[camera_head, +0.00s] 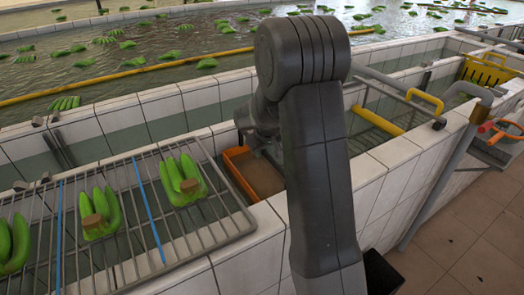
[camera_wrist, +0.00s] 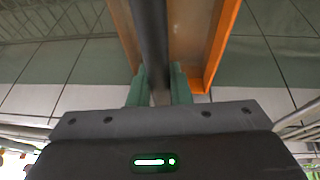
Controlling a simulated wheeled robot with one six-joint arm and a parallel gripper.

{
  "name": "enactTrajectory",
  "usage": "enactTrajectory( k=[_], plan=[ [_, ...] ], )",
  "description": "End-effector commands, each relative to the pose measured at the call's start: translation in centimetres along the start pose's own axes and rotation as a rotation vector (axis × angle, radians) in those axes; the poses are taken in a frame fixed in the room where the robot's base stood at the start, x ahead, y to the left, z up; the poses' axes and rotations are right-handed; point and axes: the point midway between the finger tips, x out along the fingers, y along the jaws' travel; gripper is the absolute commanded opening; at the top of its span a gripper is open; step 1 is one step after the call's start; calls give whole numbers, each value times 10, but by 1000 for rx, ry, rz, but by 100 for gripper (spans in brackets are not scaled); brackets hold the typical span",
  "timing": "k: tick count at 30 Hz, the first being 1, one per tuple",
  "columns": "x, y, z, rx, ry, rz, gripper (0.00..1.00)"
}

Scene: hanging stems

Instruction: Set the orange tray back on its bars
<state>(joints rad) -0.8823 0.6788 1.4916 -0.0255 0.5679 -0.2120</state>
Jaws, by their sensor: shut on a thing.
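The orange tray (camera_head: 262,178) has a brown floor and sits low in the narrow tiled channel beside my arm. My arm hides its right side in the head view. In the wrist view its orange wall (camera_wrist: 220,48) rises on the right and a thin orange edge shows on the left. My gripper (camera_wrist: 158,90) has its green fingers closed in at the tray's near end. A dark round bar (camera_wrist: 150,32) runs up the middle of the wrist view, in front of the tray. The exact grip point is hidden, and I cannot tell whether the tray rests on bars.
A wire rack (camera_head: 120,222) with green banana hands (camera_head: 183,183) stands at the left. Tiled walls (camera_head: 215,95) border the channel. A yellow-ended bar (camera_head: 378,120) crosses it at the right. A yellow crate (camera_head: 485,70) stands at the far right. Water with floating bananas lies behind.

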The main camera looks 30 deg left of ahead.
Motion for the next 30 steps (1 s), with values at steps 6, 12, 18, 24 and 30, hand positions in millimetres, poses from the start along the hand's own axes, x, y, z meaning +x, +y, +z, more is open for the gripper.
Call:
enactTrajectory(
  k=[6,12,18,24,30],
  plan=[
    [1,0,0,0,1,0,35],
    [1,0,0,0,0,0,43],
    [-1,0,1,0,0,0,43],
    [-25,0,0,0,3,0,43],
    [-66,0,-1,0,6,1,43]
  ],
)
